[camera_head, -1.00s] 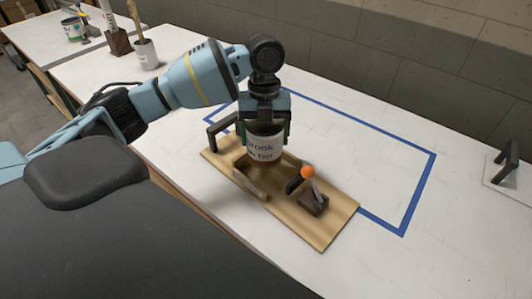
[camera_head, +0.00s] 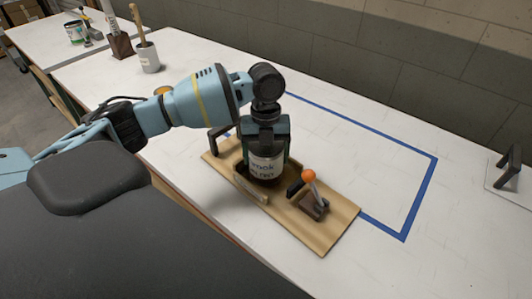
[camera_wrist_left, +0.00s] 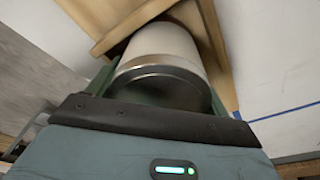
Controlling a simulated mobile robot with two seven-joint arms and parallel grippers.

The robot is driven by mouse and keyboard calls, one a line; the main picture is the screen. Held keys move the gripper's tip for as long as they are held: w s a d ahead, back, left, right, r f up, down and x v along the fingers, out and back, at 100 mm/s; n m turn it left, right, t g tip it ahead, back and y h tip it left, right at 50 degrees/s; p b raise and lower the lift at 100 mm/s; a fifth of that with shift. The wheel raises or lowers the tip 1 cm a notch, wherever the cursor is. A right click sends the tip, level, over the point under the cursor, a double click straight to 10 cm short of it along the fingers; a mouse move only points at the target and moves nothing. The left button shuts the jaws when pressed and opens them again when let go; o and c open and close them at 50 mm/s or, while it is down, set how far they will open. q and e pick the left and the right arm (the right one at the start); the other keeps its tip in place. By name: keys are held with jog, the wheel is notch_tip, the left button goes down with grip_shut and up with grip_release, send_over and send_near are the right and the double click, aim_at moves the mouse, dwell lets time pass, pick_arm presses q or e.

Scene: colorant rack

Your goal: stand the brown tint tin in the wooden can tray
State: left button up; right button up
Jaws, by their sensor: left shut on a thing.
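The tint tin (camera_head: 265,166) is a round can with a pale label band carrying dark lettering; its lower part looks dark. My left gripper (camera_head: 266,147) is shut on its upper part and holds it upright from above. The wooden can tray (camera_head: 328,238) is a flat board with low wooden rails. The tin is between the rails, at or just above the board; I cannot tell whether its base touches. In the left wrist view the tin (camera_wrist_left: 165,50) sits between the fingers, with tray wood around it. My right gripper is out of view.
A clamp lever with an orange ball (camera_head: 308,175) stands on the tray right of the tin. A dark handle (camera_head: 221,136) is at its left end. A blue tape outline (camera_head: 418,195) marks clear white table behind. A brush cup (camera_head: 148,58) stands farther left.

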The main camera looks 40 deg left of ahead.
pick_arm(q)
jog(key=o, duration=1.2)
jog(key=shift+f, duration=0.1)
jog(key=r, duration=0.4)
jog(key=w+r, duration=0.1)
jog(key=r, duration=0.3)
jog(key=a+r, duration=0.1)
jog(key=r, duration=0.3)
jog(key=shift+w+r, duration=0.1)
jog(key=shift+w, duration=0.1)
